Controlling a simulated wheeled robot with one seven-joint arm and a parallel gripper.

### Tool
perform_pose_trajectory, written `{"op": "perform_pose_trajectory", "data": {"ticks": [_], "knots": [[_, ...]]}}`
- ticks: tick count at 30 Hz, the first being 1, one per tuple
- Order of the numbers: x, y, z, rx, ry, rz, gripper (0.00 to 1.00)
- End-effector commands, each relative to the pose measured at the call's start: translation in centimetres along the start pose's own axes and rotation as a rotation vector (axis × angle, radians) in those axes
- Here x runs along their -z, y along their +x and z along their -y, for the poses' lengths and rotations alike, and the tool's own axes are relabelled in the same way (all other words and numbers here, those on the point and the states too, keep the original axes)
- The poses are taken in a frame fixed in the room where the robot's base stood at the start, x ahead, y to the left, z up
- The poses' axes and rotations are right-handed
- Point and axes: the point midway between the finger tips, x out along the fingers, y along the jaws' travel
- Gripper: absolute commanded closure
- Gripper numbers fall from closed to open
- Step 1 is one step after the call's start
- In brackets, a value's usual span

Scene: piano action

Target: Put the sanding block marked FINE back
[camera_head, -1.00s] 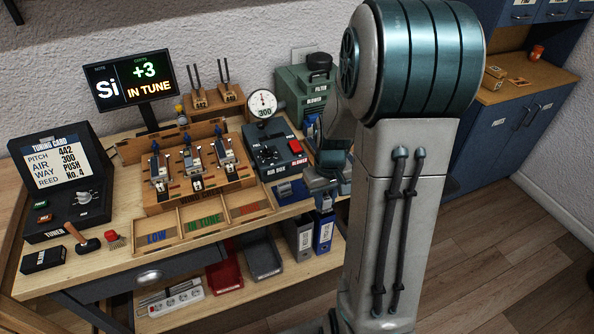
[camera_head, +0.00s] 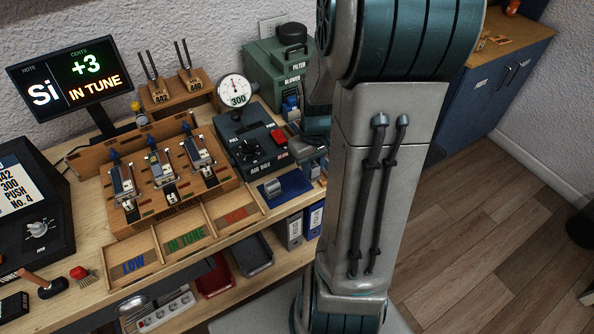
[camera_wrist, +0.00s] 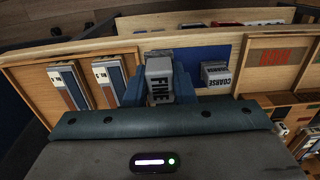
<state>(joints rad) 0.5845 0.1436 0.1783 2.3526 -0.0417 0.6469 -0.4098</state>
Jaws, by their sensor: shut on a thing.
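The sanding block marked FINE (camera_wrist: 158,82) is grey with dark letters. My gripper (camera_wrist: 158,92) is shut on it, with a blue finger on either side, in the wrist view. The block is in front of a blue mat (camera_wrist: 212,52); I cannot tell whether it touches the mat. The grey block marked COARSE (camera_wrist: 216,75) stands to its right, apart from it. In the head view the blue mat (camera_head: 297,184) lies at the bench's front right edge with a grey block (camera_head: 273,188) on it. My arm partly hides the area beside it.
In the wrist view, two numbered reed pieces (camera_wrist: 68,85) (camera_wrist: 110,82) sit in a wooden tray to the left. In the head view, the AIR BOX (camera_head: 252,140) stands behind the mat. The divided tray marked LOW and IN TUNE (camera_head: 187,240) is to the left.

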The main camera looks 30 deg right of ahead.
Motion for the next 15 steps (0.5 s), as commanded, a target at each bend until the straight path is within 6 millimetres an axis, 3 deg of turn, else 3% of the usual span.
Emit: {"op": "perform_pose_trajectory", "data": {"ticks": [7, 15], "knots": [[3.8, 2.3, 1.1, 0.002, -0.003, 0.002, 1.00], [5.0, 3.6, 1.4, 0.002, 0.001, 0.003, 1.00]]}}
